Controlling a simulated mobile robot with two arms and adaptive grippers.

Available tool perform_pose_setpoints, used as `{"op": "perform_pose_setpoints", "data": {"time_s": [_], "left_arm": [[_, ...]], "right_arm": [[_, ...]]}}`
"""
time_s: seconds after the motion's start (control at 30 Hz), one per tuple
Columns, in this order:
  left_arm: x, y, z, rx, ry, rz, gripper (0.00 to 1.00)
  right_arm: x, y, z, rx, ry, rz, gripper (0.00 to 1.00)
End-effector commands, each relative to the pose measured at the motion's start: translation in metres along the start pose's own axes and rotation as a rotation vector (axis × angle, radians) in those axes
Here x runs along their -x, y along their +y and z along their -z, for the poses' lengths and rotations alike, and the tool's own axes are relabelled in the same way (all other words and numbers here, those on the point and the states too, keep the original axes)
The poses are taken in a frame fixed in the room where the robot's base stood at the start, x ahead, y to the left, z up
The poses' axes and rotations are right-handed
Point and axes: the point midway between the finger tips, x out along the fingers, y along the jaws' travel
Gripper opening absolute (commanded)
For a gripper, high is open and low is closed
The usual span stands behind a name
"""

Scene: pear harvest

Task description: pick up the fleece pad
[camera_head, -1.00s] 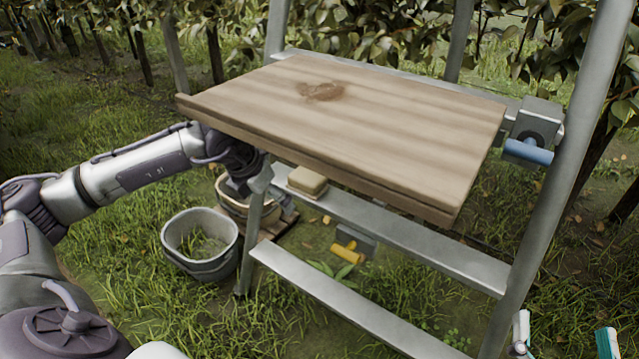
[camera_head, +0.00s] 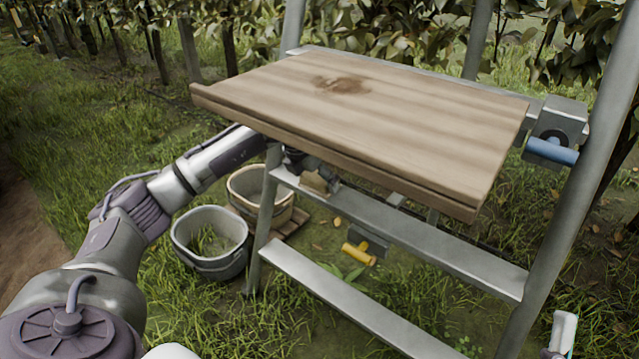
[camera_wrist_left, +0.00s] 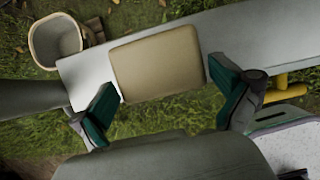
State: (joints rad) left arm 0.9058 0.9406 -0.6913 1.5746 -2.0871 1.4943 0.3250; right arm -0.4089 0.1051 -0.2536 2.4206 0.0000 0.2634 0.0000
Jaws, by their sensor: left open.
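The fleece pad (camera_wrist_left: 156,63) is a tan, rounded block lying on the grey metal step (camera_wrist_left: 233,35) under the wooden board. In the head view the pad (camera_head: 314,183) is partly hidden by my left gripper (camera_head: 322,176), which reaches in under the board. In the left wrist view my left gripper (camera_wrist_left: 168,108) is open, with its two green-lined fingers apart. The pad lies just beyond the fingertips and roughly between them, with nothing held. My right gripper is not clearly shown.
The wooden board (camera_head: 400,122) sits close above my left arm. A grey bucket (camera_head: 212,262) and a beige bucket (camera_head: 247,187) stand on the ground at left. A yellow-handled tool (camera_head: 358,254) hangs below the step. A blue-handled item (camera_head: 551,151) is at the right rail.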

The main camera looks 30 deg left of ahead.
Motion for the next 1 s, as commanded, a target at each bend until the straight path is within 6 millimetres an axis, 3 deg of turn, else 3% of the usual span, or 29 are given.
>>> {"op": "perform_pose_setpoints", "data": {"time_s": [0.2, 0.5, 0.87, 1.0], "left_arm": [[-0.001, 0.000, 0.000, -0.001, -0.001, 0.000, 1.00], [-0.001, 0.000, 0.000, -0.001, -0.001, 0.000, 0.52], [0.002, 0.001, -0.001, 0.000, -0.001, 0.000, 0.52], [0.007, 0.004, -0.002, 0.000, -0.002, 0.000, 0.52]], "right_arm": [[0.000, 0.000, 0.002, 0.000, 0.007, 0.000, 1.00], [0.000, 0.000, 0.001, 0.000, 0.006, 0.000, 1.00], [-0.001, 0.000, 0.000, 0.001, -0.008, 0.000, 1.00], [0.000, 0.002, -0.016, 0.004, -0.104, -0.004, 1.00]]}}
